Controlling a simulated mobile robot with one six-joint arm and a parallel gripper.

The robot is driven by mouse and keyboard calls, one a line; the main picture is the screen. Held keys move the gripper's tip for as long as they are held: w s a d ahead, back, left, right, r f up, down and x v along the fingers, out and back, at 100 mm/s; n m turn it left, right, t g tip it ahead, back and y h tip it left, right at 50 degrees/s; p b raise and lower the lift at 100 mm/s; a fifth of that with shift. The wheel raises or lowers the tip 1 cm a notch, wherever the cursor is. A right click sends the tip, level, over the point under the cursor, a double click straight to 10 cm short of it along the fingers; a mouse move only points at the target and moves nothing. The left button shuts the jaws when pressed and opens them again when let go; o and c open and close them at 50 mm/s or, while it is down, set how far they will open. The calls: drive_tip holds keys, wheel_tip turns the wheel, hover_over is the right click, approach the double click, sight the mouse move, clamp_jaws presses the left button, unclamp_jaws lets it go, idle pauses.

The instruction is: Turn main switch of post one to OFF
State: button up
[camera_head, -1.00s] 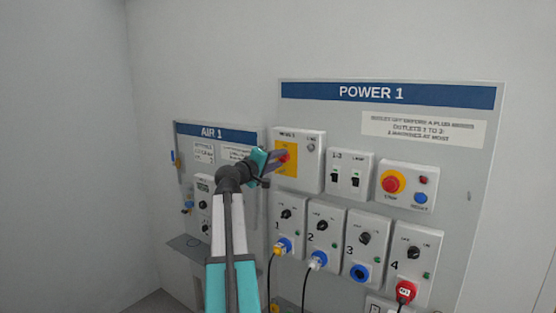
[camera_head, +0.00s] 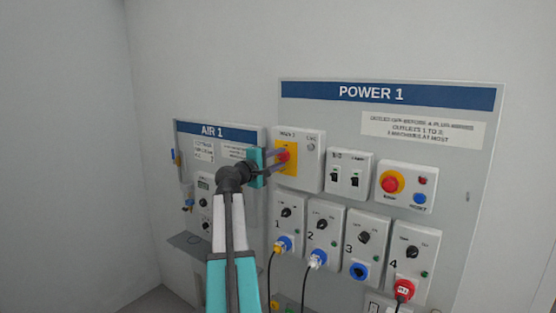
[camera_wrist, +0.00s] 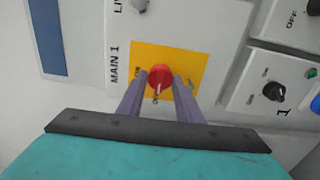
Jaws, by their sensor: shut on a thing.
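The main switch (camera_wrist: 159,77) is a red rotary knob on a yellow plate (camera_wrist: 196,62) of the white MAIN 1 box (camera_head: 312,164). The box is on the POWER 1 panel, at its upper left. In the head view the red knob (camera_head: 284,156) shows between my fingertips. My gripper (camera_wrist: 158,80) is shut on the knob, one finger on each side, in the wrist view. Small markings sit around the knob on the plate, too blurred to read surely. The knob's exact pointing is hard to tell.
Right of the box are a two-switch box (camera_head: 349,174) and a red stop button (camera_head: 393,182) on yellow. Below is a row of outlet boxes with black knobs, some with plugs and cables. The AIR 1 panel (camera_head: 222,130) stands left, partly behind my arm.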

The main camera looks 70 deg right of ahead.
drive_tip(key=o, duration=1)
drive_tip(key=shift+o, duration=0.2)
drive_tip(key=shift+f+m+b, duration=0.1)
drive_tip(key=shift+m+b, duration=0.2)
drive_tip(key=shift+m, duration=0.2)
